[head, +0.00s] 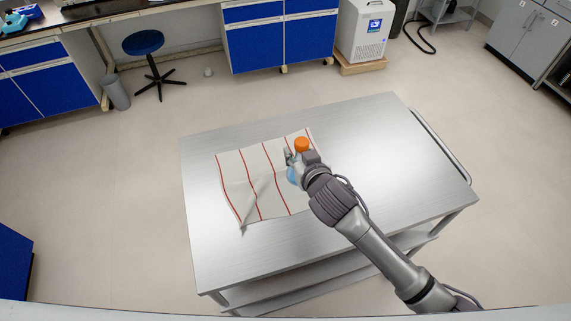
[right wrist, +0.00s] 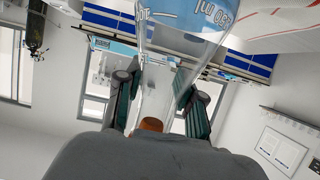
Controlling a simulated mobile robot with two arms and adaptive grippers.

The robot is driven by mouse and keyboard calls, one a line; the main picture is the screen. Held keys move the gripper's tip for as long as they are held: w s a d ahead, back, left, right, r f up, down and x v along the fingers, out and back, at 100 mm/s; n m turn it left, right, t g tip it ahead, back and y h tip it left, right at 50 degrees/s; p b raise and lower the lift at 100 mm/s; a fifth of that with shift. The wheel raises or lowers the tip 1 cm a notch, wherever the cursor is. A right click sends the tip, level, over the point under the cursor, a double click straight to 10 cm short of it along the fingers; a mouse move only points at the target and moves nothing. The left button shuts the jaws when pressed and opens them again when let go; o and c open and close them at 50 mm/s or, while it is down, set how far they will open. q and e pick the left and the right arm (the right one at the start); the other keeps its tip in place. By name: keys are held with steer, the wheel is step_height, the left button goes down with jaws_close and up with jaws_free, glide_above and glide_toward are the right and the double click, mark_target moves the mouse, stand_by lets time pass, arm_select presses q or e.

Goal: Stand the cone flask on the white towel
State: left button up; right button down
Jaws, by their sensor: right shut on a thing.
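The cone flask is clear with an orange cap (head: 302,144) and a light blue body (head: 292,176), at the right part of the towel in the head view. The white towel (head: 235,175) has red stripes and lies wrinkled on the table. I cannot tell whether the flask's base touches the towel. My left gripper is out of view.
The steel table (head: 370,130) is otherwise bare, with free room right of and behind the towel. A rail (head: 440,147) runs along its right edge. A blue stool (head: 143,43) and blue cabinets (head: 280,40) stand beyond it on the floor.

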mark_target(287, 176)
steer(key=a+f, duration=0.1)
steer(key=f, duration=0.1)
steer(key=a+f, duration=0.1)
steer(key=f, duration=0.1)
steer(key=a+f, duration=0.1)
steer(key=f, duration=0.1)
steer(key=shift+a+p, duration=0.25)
steer(key=shift+p, duration=0.1)
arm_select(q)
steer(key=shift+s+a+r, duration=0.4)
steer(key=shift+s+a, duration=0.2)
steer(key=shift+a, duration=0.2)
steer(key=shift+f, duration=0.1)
arm_select(e)
steer(key=shift+s+f+b, duration=0.15)
steer(key=shift+f+b, duration=0.45)
steer(key=shift+f, duration=0.1)
steer(key=c, duration=1)
jaws_free()
steer(key=shift+o, duration=1.4)
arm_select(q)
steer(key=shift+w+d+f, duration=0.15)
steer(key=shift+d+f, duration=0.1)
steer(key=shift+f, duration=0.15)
